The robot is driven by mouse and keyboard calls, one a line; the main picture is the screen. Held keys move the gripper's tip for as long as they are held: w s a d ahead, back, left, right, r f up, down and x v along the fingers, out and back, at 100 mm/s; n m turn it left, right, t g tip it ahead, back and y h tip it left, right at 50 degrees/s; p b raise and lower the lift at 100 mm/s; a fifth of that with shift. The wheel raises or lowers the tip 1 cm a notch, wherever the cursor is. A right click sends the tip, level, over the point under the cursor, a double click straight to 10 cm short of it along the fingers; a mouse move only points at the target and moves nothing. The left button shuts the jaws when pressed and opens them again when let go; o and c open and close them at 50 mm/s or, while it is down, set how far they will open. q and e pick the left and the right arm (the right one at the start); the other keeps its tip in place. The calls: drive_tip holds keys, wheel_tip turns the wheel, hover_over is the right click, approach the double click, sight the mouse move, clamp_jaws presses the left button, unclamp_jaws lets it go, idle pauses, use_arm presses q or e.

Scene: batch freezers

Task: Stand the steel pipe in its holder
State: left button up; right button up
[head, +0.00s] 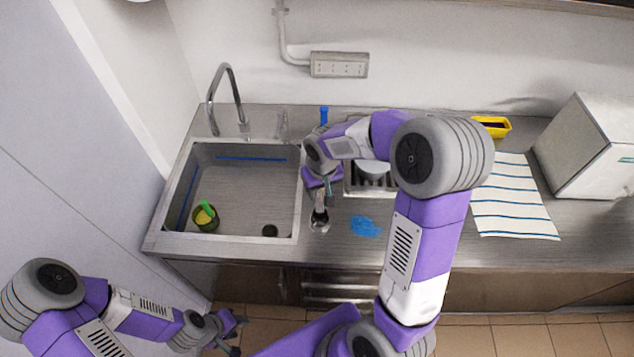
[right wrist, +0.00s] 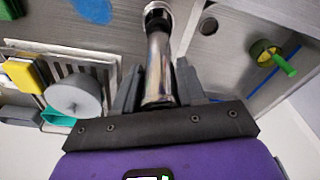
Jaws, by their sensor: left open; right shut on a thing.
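My right gripper (head: 322,194) points down over the counter between the sink and the dish rack. It is shut on the steel pipe (right wrist: 160,68), a shiny tube held between the fingers in the right wrist view. Below it is a round, dark-rimmed metal piece (head: 319,225) that looks like the holder; it also shows at the pipe's far end in the right wrist view (right wrist: 157,12). The pipe lines up with it, but I cannot tell whether its end is inside. My left gripper (head: 238,336) is open and empty, low in front of the counter.
The sink (head: 298,215) is on the left, with a yellow-green cup (head: 205,217) inside. A dish rack (right wrist: 88,62) with a grey round item stands beside the gripper. A blue patch (head: 366,226) lies right of the pipe. A striped cloth (head: 512,200) and white box (head: 590,150) are farther right.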

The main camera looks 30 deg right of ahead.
sight(320, 201)
drive_tip(key=shift+w+f+b, duration=0.2)
drive_tip(key=shift+f+b, duration=1.35)
drive_tip(key=shift+f, duration=0.9)
drive_tip(key=shift+s+f+b, duration=0.1)
drive_tip(key=shift+f+b, duration=0.55)
drive_tip(key=shift+b, duration=0.15)
drive_tip(key=o, duration=0.6)
drive_tip(key=shift+o, duration=0.2)
drive_tip(key=shift+r, duration=0.15)
drive_tip(key=shift+s+a+r+p, duration=0.1)
drive_tip(key=shift+s+r+p, duration=0.1)
drive_tip(key=shift+r+p, duration=1.35)
drive_tip(key=shift+s+d+r+p, duration=0.1)
drive_tip(key=shift+s+r+p, duration=0.15)
drive_tip(key=shift+r+p, duration=1.35)
drive_tip(key=shift+s+a+r+p, duration=0.15)
drive_tip(key=shift+r+p, duration=0.65)
drive_tip(key=shift+r, duration=1.5)
